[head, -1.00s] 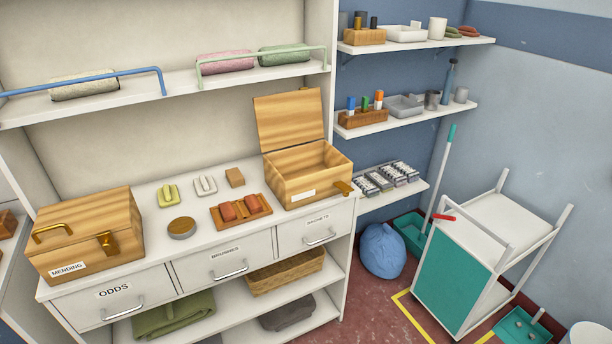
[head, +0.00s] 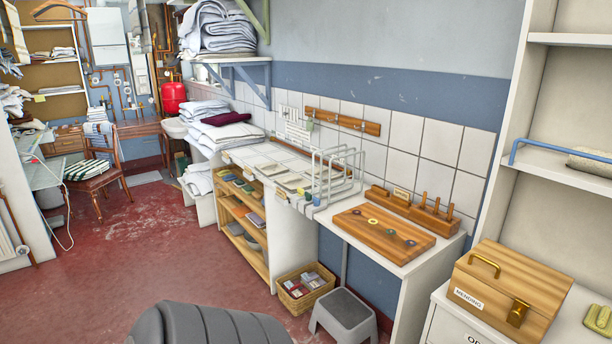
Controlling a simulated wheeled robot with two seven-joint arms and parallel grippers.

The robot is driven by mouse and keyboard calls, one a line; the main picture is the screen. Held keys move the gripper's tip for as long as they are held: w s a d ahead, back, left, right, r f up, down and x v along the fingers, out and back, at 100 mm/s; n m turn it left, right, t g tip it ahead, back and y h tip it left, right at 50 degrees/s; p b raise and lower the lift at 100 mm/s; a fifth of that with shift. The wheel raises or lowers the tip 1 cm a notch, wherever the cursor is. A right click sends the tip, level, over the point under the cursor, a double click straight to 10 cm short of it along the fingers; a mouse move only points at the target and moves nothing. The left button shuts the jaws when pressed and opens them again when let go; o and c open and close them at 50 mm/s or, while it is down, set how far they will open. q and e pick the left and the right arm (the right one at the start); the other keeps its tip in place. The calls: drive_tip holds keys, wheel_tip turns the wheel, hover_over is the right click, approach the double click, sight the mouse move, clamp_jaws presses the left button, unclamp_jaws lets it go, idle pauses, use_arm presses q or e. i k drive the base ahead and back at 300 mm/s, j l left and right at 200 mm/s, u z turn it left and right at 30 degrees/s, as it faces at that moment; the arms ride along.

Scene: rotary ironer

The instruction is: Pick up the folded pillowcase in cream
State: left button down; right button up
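I cannot pick out a cream folded pillowcase for certain. Stacks of folded white linen (head: 222,136) lie on the counter at the back left of the wire rack, with a dark red folded cloth (head: 226,118) on top. More folded white linen (head: 218,30) is piled on the wall shelf above. A rolled cream-grey cloth (head: 592,163) lies behind a blue rail on the shelf at the right edge. Neither of my grippers is in view.
A wooden box marked MENDING (head: 510,290) stands front right. A grey step stool (head: 343,316) and a basket (head: 304,288) stand on the floor by the counter. A chair (head: 90,172) with striped cloth stands far left. The red floor (head: 130,250) is open at left.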

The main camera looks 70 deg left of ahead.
sight(272, 168)
drive_tip(key=u, duration=2.05)
